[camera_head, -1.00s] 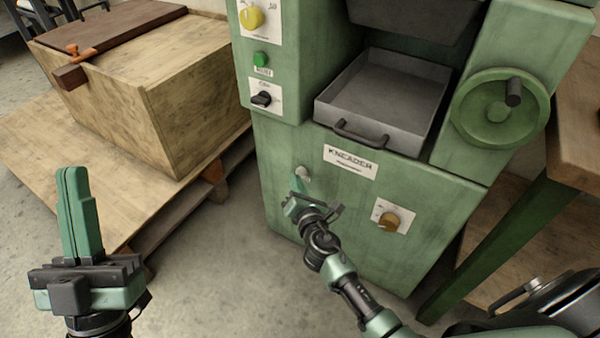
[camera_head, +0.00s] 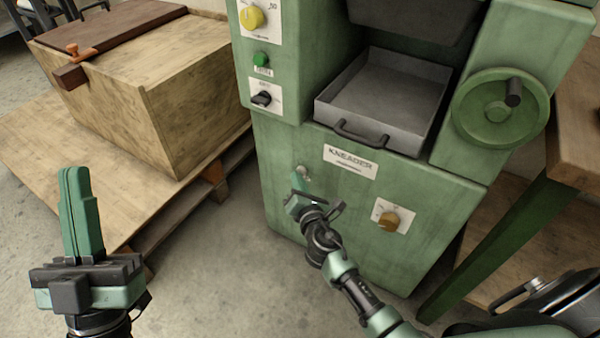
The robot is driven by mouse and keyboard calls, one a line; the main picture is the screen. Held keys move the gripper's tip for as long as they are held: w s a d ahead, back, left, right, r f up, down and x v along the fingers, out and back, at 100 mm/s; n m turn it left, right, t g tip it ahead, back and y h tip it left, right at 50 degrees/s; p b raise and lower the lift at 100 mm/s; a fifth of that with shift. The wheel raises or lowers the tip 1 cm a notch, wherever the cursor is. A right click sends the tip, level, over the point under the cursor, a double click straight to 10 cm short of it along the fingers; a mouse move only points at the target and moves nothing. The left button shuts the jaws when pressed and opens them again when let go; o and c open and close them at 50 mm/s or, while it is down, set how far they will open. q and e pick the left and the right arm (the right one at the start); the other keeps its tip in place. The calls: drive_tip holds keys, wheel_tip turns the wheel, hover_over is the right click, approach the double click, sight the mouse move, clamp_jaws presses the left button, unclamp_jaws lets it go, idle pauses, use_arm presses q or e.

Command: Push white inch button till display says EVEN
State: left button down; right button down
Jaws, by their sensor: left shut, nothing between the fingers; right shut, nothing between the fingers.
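The white inch button (camera_head: 305,172) is a small pale round knob on the lower front of the green kneader (camera_head: 330,205), left of and below its KNEADER label. My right gripper (camera_head: 296,181) is shut, with its fingertips at the button and partly covering it. I cannot tell whether they touch it or press it in. My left gripper (camera_head: 75,180) is shut and empty, pointing up at the left, well away from the machine. No display with readable text is in view.
The kneader has a grey tray (camera_head: 385,95), a handwheel (camera_head: 500,108), a yellow dial (camera_head: 252,17), a green button (camera_head: 260,59), a black switch (camera_head: 261,98) and a brown knob (camera_head: 389,220). A wooden crate (camera_head: 150,100) stands left. A table (camera_head: 580,120) stands right.

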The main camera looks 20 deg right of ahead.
drive_tip(key=shift+w+d, duration=0.1)
drive_tip(key=shift+d, duration=0.05)
idle(0.4)
use_arm(q)
drive_tip(key=shift+s+r, duration=0.15)
drive_tip(key=shift+s, duration=0.05)
use_arm(e)
drive_tip(key=shift+s+a, duration=0.6)
drive_tip(key=shift+a, duration=0.1)
